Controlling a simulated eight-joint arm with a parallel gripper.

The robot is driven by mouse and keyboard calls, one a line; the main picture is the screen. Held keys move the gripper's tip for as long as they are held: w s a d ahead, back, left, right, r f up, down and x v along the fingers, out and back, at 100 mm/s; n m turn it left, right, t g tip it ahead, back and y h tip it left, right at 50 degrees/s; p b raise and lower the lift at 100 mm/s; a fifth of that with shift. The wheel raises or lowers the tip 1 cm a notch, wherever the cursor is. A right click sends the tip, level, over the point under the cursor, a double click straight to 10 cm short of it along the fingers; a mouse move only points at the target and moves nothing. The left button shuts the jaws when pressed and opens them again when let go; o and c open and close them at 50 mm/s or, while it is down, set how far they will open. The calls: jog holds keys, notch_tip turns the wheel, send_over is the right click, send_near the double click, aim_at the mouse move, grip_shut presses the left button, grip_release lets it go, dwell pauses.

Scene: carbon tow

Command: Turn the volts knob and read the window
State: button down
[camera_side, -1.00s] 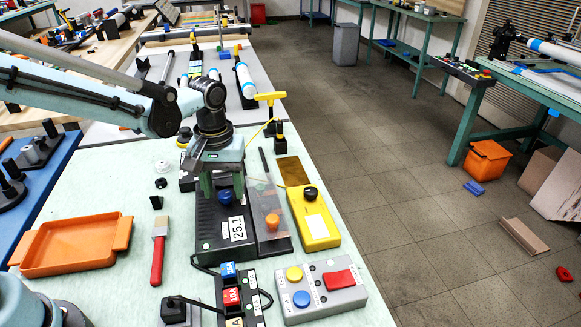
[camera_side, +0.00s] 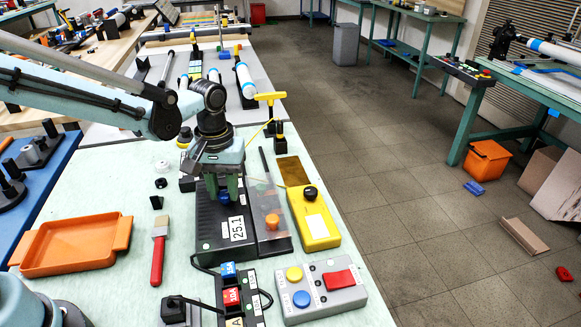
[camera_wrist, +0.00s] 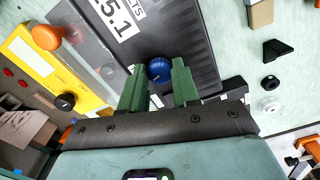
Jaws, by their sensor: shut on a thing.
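The black volts unit (camera_side: 215,230) stands on the pale bench. Its white window (camera_side: 237,229) reads 25.1. In the wrist view the window (camera_wrist: 113,18) is partly cut off, next to lettering ending in "LTS". The blue knob (camera_side: 225,196) sits on the unit's top behind the window; it also shows in the wrist view (camera_wrist: 159,70) with a pale pointer mark. My gripper (camera_side: 223,190) points down over the unit, its green fingers shut on the knob, one on each side. The fingers (camera_wrist: 158,84) partly hide the knob in the side view.
A clear panel with an orange knob (camera_side: 271,221) and a yellow meter (camera_side: 314,218) stand close on the right. A grey button box (camera_side: 318,288) and fuse block (camera_side: 231,297) stand in front. An orange tray (camera_side: 75,245) and red-handled brush (camera_side: 158,256) lie left.

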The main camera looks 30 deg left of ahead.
aim_at(224, 194)
jog(key=m, duration=0.4)
jog(key=shift+m, duration=2.1)
jog(key=c, duration=0.8)
grip_release()
notch_tip(224, 194, up, 12)
jog(key=shift+r, duration=0.1)
